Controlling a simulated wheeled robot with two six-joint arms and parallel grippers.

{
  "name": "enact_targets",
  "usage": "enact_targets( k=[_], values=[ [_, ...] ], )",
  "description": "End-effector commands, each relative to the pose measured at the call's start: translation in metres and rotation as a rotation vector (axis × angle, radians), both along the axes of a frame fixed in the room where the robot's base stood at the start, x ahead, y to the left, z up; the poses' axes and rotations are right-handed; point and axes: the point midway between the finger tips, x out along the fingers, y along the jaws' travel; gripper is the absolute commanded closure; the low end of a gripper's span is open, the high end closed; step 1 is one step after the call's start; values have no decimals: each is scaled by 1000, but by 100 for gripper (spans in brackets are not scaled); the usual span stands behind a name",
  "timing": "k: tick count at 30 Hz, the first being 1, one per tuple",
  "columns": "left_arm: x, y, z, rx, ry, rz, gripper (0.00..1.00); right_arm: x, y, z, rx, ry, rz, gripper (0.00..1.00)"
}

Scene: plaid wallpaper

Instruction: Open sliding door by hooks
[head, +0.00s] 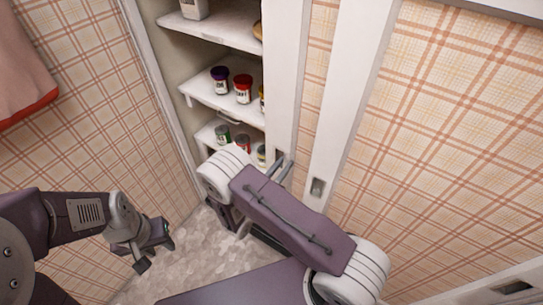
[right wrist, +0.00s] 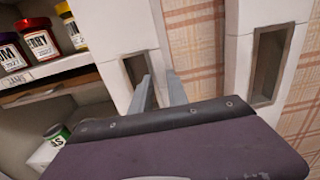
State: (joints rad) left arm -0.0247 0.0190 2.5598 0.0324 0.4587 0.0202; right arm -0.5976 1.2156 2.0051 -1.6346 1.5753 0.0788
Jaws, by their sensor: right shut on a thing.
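The sliding door (head: 285,75) has a white upright edge and stands partly open, with shelves showing to its left. Its recessed hook (right wrist: 135,68) is a dark slot in the white edge. My right gripper (right wrist: 160,88) is shut on this hooked edge, one finger at the slot and the other at the strip's right side. It shows at the same spot in the head view (head: 280,167). A second white upright (head: 352,75) has its own recessed hook (head: 318,187). My left gripper (head: 155,255) hangs empty and open at lower left, away from the door.
Shelves (head: 225,100) inside the opening hold several jars, including a red-lidded jar (head: 243,88) and a purple-lidded jar (head: 220,79). A pink towel (head: 22,65) hangs on the plaid wall at left. Bare floor (head: 180,265) shows below the opening.

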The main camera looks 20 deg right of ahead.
Motion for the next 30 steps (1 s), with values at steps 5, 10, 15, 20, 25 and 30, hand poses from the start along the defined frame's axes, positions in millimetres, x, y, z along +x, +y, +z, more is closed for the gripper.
enact_targets(
  k=[5, 10, 15, 20, 25, 30],
  values=[
    [0, 0, 7, 0, 0, 0, 64, -14, -11, 0, -1, 4, -2, 100],
    [0, 0, 8, 0, 0, 0, 64, -19, -15, -1, 0, 3, -1, 100],
    [0, 0, 8, 0, 0, 0, 64, -19, -15, -2, 1, 2, -1, 100],
    [0, 0, 8, 0, 0, 0, 64, -19, -15, -2, 2, 3, -1, 100],
    [0, 0, 8, 0, 0, 0, 64, -19, -15, -1, 0, 1, 0, 58],
    [0, 0, 8, 0, 0, 0, 64, -18, -14, -1, 0, 0, 0, 58]
  ],
)
